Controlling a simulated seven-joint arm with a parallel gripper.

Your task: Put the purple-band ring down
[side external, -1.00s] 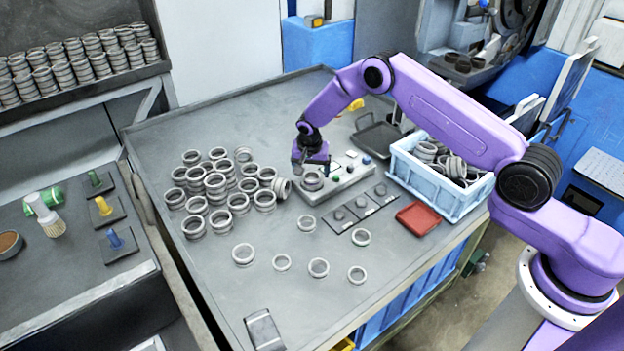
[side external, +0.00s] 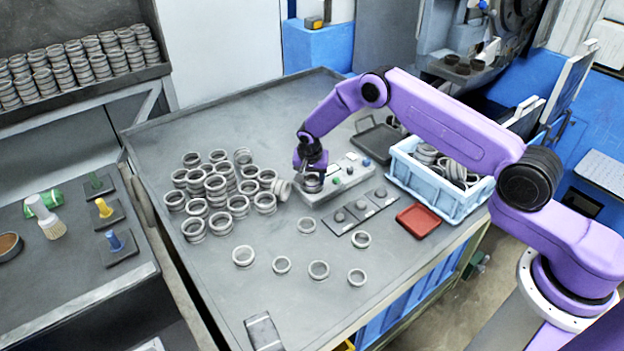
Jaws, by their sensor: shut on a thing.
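My gripper (side external: 312,172) is low over the left end of the grey button box (side external: 336,184), pointing down. It is shut on a ring (side external: 312,183) that sits at or just above the top of the box. The wrist hides part of the ring, and I cannot make out a purple band on it or whether it touches the box. Many similar grey rings stand in stacks (side external: 215,187) to the left.
A light blue crate (side external: 432,190) holding rings stands right of the box. A red tray (side external: 419,220) and small dark pads (side external: 361,208) lie in front of it. A dark pan (side external: 379,137) lies behind. The front left of the table (side external: 220,285) is clear.

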